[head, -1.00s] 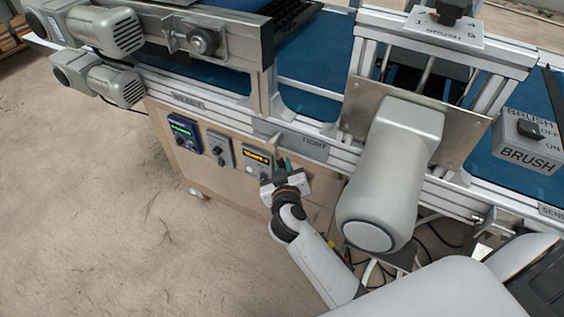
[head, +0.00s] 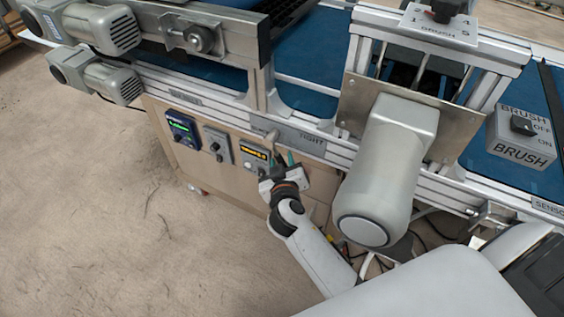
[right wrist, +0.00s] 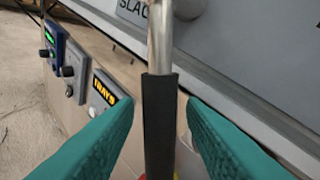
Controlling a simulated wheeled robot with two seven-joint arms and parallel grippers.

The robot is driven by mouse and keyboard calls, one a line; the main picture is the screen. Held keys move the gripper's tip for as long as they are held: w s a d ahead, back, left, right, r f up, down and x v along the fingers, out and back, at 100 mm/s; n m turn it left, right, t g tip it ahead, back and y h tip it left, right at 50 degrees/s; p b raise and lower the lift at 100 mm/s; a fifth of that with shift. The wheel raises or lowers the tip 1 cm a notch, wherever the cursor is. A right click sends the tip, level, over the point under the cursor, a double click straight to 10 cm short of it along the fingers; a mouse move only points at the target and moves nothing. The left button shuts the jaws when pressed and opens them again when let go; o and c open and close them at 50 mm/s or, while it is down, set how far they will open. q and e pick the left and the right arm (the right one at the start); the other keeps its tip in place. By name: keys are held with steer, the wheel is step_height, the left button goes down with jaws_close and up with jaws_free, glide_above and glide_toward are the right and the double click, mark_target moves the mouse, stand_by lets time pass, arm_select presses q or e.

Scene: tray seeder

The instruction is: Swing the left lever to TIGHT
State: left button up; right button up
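The lever (right wrist: 160,115) has a bright metal shaft and a black grip. It stands upright in the right wrist view, between the two green fingers of my right gripper (right wrist: 160,130). Both fingers are apart from the grip, with a gap on each side, so the gripper is open around it. In the head view my right gripper (head: 281,163) is just below the label plate (head: 313,146) that reads TIGHT, and the lever is small and hard to make out there. A SLACK label (right wrist: 130,8), partly cut off, is behind the shaft. My left gripper is not in view.
Left of the gripper, the wooden panel carries a blue control box (head: 183,129), a grey switch box (head: 217,145) and a box with an orange display (head: 254,156). A large grey motor (head: 388,170) hangs close on the right. Open sandy floor (head: 90,220) is at left.

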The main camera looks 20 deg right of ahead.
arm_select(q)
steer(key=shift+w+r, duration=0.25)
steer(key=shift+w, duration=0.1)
arm_select(e)
steer(key=v, duration=1.2)
steer(key=shift+r, duration=0.1)
